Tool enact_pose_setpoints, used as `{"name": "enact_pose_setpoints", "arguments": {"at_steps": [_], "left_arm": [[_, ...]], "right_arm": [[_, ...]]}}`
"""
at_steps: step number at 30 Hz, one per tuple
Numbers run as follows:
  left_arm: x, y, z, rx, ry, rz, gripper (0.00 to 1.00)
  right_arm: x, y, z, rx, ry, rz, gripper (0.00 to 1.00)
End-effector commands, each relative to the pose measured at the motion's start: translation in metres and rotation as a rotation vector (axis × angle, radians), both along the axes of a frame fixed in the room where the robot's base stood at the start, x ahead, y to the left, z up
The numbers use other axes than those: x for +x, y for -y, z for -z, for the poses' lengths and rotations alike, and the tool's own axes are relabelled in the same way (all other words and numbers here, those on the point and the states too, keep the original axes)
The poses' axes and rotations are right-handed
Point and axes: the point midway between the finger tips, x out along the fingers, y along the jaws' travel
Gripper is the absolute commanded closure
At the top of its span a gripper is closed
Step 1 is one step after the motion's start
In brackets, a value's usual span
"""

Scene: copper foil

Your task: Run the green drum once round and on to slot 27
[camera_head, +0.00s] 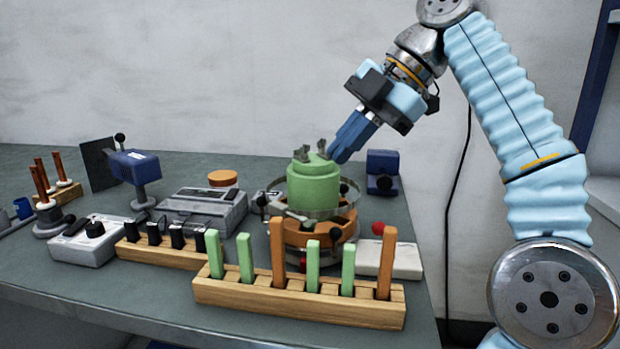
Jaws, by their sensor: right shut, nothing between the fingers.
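The green drum (314,187) stands upright in the middle of the bench, inside a metal ring on an orange base (313,234). Small grey clips stand on its top. My right gripper (337,152) comes down from the upper right on the blue-sleeved arm. Its blue fingers are shut with nothing between them, and their tips are at the drum's upper right edge; I cannot tell whether they touch it. Slot numbers are too small to read. My left gripper is not in view.
A wooden rack (300,300) with green and orange strips stands in front of the drum. A black-clip rack (165,252), a grey scale-like device (205,210) and a blue device (135,167) are to the left. A small blue box (382,172) stands behind right.

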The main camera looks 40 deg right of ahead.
Motion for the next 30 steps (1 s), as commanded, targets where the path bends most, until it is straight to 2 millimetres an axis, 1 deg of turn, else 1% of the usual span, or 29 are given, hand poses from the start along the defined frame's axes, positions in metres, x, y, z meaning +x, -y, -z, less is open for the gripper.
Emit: {"name": "enact_pose_setpoints", "arguments": {"at_steps": [4, 8, 15, 21, 25, 30], "left_arm": [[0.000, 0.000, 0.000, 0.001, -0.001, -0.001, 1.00], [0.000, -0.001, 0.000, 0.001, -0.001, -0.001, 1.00], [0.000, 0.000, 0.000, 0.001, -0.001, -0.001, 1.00], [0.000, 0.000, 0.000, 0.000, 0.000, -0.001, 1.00], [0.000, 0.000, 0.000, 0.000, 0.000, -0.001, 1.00], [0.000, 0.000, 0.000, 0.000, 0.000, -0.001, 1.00]], "right_arm": [[0.002, -0.002, 0.004, 0.002, 0.000, -0.001, 1.00], [0.007, -0.009, 0.016, 0.002, -0.001, -0.004, 1.00], [0.024, -0.029, 0.052, -0.001, -0.002, -0.003, 1.00], [0.035, -0.042, 0.073, -0.001, 0.000, -0.001, 1.00], [0.038, -0.045, 0.079, -0.001, 0.000, 0.000, 1.00], [0.039, -0.046, 0.080, -0.001, 0.001, 0.000, 1.00]]}}
